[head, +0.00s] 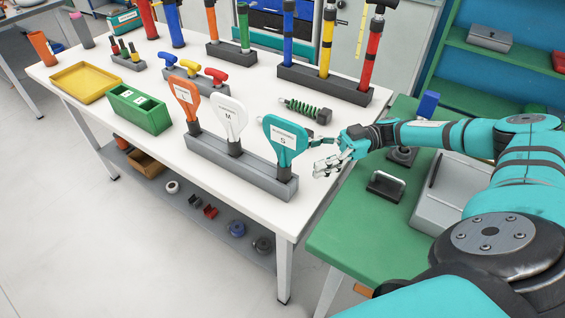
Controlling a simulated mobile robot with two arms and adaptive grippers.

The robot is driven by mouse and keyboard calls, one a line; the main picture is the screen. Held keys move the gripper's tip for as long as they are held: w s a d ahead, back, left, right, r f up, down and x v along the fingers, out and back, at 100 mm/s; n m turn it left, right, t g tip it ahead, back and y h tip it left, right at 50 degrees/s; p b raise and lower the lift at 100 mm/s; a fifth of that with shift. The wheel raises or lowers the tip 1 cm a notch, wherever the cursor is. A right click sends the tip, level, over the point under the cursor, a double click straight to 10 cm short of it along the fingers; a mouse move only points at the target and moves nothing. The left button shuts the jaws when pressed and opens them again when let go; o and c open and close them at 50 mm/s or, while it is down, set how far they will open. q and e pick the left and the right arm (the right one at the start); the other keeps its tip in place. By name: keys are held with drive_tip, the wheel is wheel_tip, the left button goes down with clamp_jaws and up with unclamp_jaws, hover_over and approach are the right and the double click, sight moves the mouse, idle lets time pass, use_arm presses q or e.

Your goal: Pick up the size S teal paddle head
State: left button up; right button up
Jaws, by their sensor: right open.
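The size S teal paddle head (286,138) stands upright in the right slot of a grey rack (238,168) at the white table's front edge. It carries a white label marked S. A white paddle head marked M (230,117) and an orange paddle head (186,98) stand to its left in the same rack. My right gripper (322,157) is just right of the teal head, its fingers open and pointing toward it. The fingers look close to the head's right edge; I cannot tell whether they touch. My left gripper is not in view.
A green divided box (140,112) and a yellow tray (85,83) stand left on the table. A green spring pump part (305,110) lies behind the teal head. Racks of tall coloured tubes (325,82) stand at the back. A green bench (345,225) is under my right arm.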

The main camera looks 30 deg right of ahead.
sight(285, 163)
drive_tip(key=shift+f, duration=0.6)
drive_tip(key=shift+a, duration=0.3)
drive_tip(key=a, duration=0.2)
drive_tip(key=w+a+p, duration=0.1)
drive_tip(key=a, duration=0.1)
drive_tip(key=a+r+p, duration=0.1)
drive_tip(key=a, duration=0.1)
drive_tip(key=shift+w+a, duration=0.1)
drive_tip(key=shift+w, duration=0.25)
drive_tip(key=shift+a, duration=0.25)
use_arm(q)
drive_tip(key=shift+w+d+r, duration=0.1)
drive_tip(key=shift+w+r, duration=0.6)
use_arm(e)
drive_tip(key=shift+f, duration=0.1)
drive_tip(key=shift+c, duration=0.5)
clamp_jaws()
